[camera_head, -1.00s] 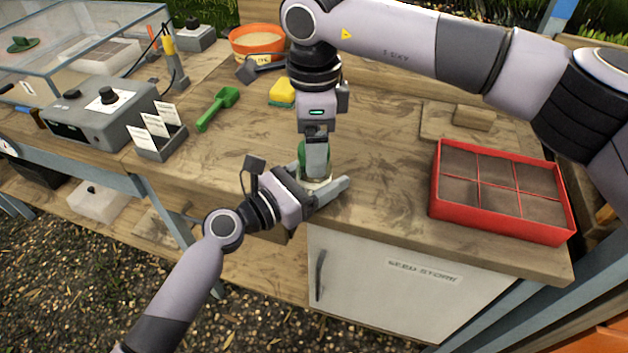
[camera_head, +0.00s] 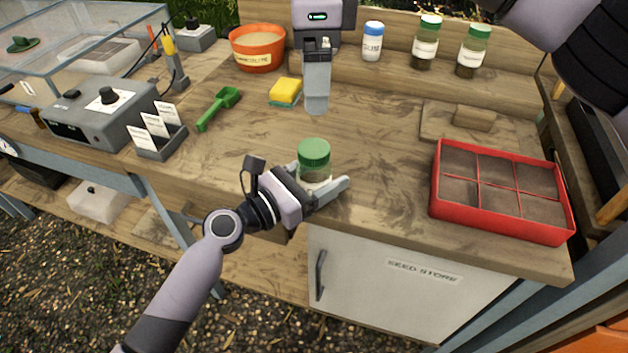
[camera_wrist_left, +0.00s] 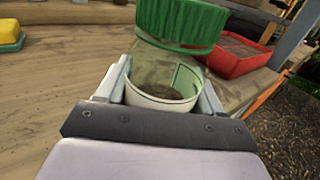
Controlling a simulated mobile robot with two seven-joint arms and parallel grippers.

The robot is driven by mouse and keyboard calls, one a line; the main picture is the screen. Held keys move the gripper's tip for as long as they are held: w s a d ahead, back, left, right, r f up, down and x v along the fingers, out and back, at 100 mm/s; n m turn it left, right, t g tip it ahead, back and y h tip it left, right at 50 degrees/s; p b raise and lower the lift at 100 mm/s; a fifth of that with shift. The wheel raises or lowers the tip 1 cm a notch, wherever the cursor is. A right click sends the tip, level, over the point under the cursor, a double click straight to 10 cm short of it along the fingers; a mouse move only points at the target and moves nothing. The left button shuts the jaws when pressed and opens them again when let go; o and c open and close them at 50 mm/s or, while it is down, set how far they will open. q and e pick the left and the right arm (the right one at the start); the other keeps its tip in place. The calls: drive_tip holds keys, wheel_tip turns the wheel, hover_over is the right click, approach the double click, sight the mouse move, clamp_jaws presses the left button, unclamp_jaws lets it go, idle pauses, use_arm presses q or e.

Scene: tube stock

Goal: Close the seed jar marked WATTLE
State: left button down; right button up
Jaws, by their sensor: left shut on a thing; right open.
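A clear jar with a green ribbed lid (camera_head: 314,153) stands near the front edge of the bench in the head view. The lid sits on top of the jar; whether it is fully tight I cannot tell. My left gripper (camera_head: 324,190) is shut around the lower part of the jar. In the left wrist view the jar body (camera_wrist_left: 165,75) is between its fingers, with a pale label and dark contents low inside. The label's writing is not readable. My right gripper (camera_head: 317,108) is open and empty, above the bench behind the jar.
Two green-lidded jars (camera_head: 425,45) and a blue-lidded bottle (camera_head: 372,42) stand on the back shelf. A red sectioned tray (camera_head: 500,226) is at right. A yellow sponge (camera_head: 285,91), green scoop (camera_head: 218,108) and orange pot (camera_head: 257,50) lie behind left.

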drive_tip(key=shift+r, duration=0.3)
use_arm(q)
drive_tip(key=shift+c, duration=0.4)
unclamp_jaws()
drive_tip(key=v, duration=0.7)
use_arm(e)
drive_tip(key=shift+f, duration=0.1)
use_arm(q)
drive_tip(key=shift+a, duration=0.1)
